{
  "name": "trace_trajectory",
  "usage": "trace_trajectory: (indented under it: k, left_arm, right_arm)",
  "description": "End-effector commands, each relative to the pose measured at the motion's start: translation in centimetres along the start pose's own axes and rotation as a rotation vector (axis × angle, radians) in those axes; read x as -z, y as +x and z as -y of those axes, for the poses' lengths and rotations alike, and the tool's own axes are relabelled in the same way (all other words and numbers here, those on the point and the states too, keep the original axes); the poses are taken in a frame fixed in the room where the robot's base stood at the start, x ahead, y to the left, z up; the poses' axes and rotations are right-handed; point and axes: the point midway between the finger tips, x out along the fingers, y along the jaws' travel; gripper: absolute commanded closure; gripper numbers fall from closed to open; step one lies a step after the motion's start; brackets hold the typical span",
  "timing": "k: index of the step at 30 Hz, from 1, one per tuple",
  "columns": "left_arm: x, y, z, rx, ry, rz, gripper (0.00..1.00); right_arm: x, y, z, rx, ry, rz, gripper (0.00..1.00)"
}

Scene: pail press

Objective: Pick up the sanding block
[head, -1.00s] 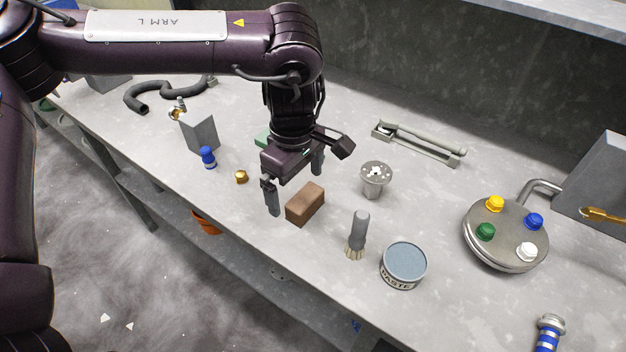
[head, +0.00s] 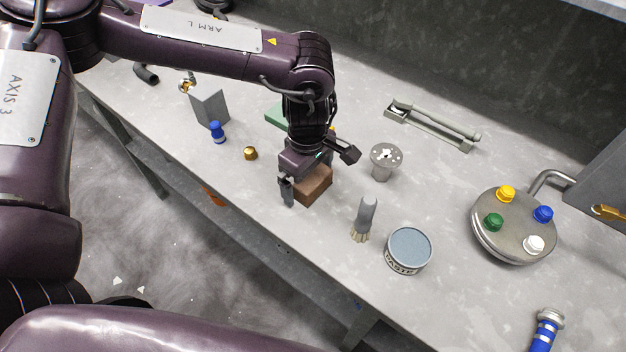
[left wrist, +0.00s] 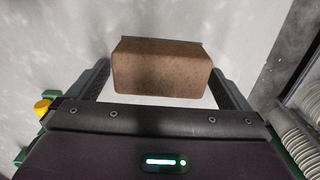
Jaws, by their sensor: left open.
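The sanding block is a brown rectangular block (head: 315,186) lying on the grey workbench in the head view, and it also shows in the left wrist view (left wrist: 161,70). My left gripper (head: 304,189) is over it, pointing down, with one finger at the block's left side; the far finger is hidden in the head view. In the left wrist view the open fingers (left wrist: 161,84) stand on either side of the block, with a small gap visible at each side. My right gripper is not in view.
A brass nut (head: 250,153) and a blue-topped piece (head: 217,132) are to the left. A round plate with coloured knobs (head: 513,228) is farther right.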

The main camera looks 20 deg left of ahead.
Motion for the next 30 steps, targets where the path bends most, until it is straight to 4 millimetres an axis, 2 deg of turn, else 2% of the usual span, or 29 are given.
trace_trajectory:
  k: [2, 12, 13, 23, 26, 30]
  left_arm:
    - [0.0, 0.0, 0.0, 0.0, 0.0, 0.0, 0.0]
    - [0.0, 0.0, 0.0, 0.0, 0.0, 0.0, 0.44]
    - [0.0, -0.1, 0.0, 0.0, 0.0, 0.0, 0.47]
    - [0.0, -0.5, 0.0, -0.001, 0.0, 0.001, 0.47]
    - [0.0, -1.3, -0.1, -0.002, 0.001, 0.001, 0.47]
    - [0.0, -3.5, -0.1, -0.005, -0.001, 0.0, 0.47]
  right_arm:
    - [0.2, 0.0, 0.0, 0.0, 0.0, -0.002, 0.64]
    - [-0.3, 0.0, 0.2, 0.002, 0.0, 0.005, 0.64]
    - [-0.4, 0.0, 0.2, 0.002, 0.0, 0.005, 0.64]
    - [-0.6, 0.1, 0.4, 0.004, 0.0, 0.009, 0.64]
    - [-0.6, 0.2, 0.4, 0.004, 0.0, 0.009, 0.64]
    - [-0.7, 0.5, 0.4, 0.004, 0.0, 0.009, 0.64]
